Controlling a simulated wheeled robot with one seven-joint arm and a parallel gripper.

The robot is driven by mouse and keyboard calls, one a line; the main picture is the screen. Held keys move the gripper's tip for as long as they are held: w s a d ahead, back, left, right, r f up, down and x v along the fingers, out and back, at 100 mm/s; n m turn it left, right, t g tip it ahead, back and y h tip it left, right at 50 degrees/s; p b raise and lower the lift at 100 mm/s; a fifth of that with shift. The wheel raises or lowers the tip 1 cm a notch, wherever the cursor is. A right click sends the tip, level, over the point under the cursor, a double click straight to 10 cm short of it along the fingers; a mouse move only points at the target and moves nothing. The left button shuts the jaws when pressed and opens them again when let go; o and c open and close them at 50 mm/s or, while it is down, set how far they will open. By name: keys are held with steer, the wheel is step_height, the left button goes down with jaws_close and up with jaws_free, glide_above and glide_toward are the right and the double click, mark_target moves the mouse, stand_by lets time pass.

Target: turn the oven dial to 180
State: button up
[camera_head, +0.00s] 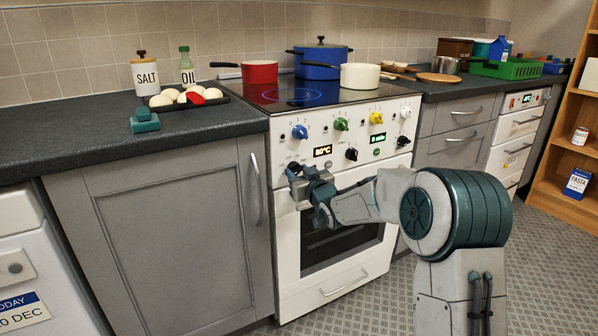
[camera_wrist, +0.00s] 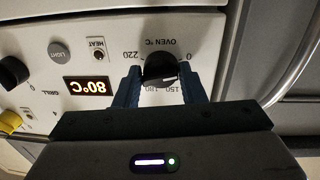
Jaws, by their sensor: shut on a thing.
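The oven dial (camera_wrist: 160,68) is a black round knob on the white oven panel, seen upside down in the wrist view. My gripper (camera_wrist: 164,78) is shut on it, one blue finger on each side. A white mark shows on the dial, on its right half in that view; the exact number it points to is hard to tell. The printed scale shows 0, 150, 180 and 220, partly covered by my fingers. An amber display (camera_wrist: 87,86) reads 80°C. In the head view my gripper (camera_head: 300,176) is at the oven's upper left, and it mostly hides the dial.
Other knobs on the cooker (camera_head: 335,110) are blue, green, yellow, white and black. A red pan (camera_head: 259,72), a blue pot (camera_head: 321,62) and a cream pan (camera_head: 360,76) stand on the hob.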

steer(key=m+p, duration=0.4)
steer(key=m, duration=0.3)
steer(key=shift+r+p, duration=0.2)
steer(key=shift+p, duration=0.2)
steer(key=m+p, duration=0.2)
steer(key=m, duration=0.1)
steer(key=m+g+p, duration=0.1)
steer(key=m+p, duration=0.1)
steer(key=m, duration=0.1)
steer(key=shift+y, duration=0.3)
steer(key=m+p, duration=0.2)
steer(key=m, duration=0.3)
steer(key=shift+m, duration=0.4)
steer(key=m+y, duration=0.1)
steer(key=m, duration=0.4)
steer(key=shift+w+d+g+b, duration=0.1)
steer(key=shift+g+b, duration=0.2)
steer(key=shift+r, duration=0.1)
steer(key=o, duration=1)
steer(key=shift+c, duration=0.2)
steer(key=f+p+v, duration=0.1)
steer(key=p+v, duration=0.1)
steer(key=v, duration=1.1)
steer(key=shift+s+d+r, duration=0.25)
steer(key=shift+s+r, duration=0.05)
steer(key=shift+r, duration=0.1)
